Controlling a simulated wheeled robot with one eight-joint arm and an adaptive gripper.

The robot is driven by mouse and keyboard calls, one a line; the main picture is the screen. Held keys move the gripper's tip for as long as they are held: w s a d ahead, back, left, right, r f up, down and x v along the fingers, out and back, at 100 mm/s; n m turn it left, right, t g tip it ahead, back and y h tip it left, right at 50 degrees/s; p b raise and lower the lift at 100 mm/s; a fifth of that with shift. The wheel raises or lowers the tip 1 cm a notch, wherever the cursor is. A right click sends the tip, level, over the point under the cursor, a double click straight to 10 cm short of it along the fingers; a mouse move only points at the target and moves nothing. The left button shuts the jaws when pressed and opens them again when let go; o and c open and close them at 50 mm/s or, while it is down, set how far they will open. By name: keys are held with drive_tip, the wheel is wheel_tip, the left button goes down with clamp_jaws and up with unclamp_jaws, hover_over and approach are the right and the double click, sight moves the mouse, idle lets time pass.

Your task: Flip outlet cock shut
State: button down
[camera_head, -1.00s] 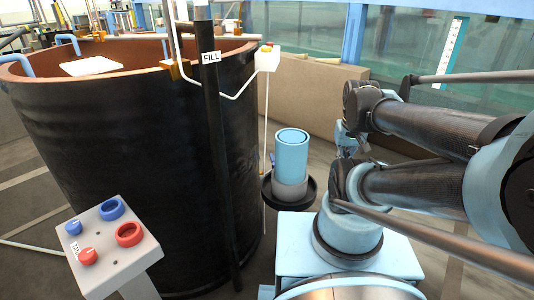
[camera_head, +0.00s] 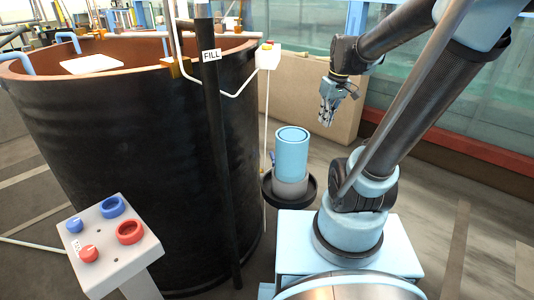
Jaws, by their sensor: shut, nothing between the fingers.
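My gripper (camera_head: 327,112) hangs fingers-down from the arm at the right of centre, above and to the right of a light blue canister (camera_head: 292,150). It is shut and empty, touching nothing. The canister stands upright on a grey base (camera_head: 290,188) in a round black dish (camera_head: 310,195). A small blue piece (camera_head: 272,159) shows at the canister's left side; it is too small to tell whether it is the outlet cock or how it is set. No other cock can be made out for sure.
A large black tank (camera_head: 130,150) fills the left, with a black pole labelled FILL (camera_head: 209,56) at its side. A white box (camera_head: 268,57) stands on a thin rod. A grey panel (camera_head: 115,245) has red and blue knobs. Floor right of the dish is open.

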drive_tip(key=w+a+n, duration=0.4)
drive_tip(key=w+a, duration=0.1)
drive_tip(key=w, duration=0.8)
drive_tip(key=n+g+y, duration=0.2)
drive_tip(key=n, duration=0.5)
hover_over(273, 159)
drive_tip(key=s+d, duration=0.1)
drive_tip(key=d, duration=0.2)
wheel_tip(273, 159, down, 16)
drive_tip(key=w+a+f+n, duration=0.2)
drive_tip(key=a+f, duration=0.1)
drive_tip(key=f, duration=0.3)
drive_tip(key=w+a+f+n, duration=0.2)
drive_tip(key=w+a+f, duration=0.1)
drive_tip(key=f, duration=0.4)
drive_tip(key=shift+w+a+f+g+y, duration=0.15)
drive_tip(key=shift+w+a+g+y, duration=0.05)
drive_tip(key=shift+a+g+y, duration=0.15)
wheel_tip(273, 159, down, 11)
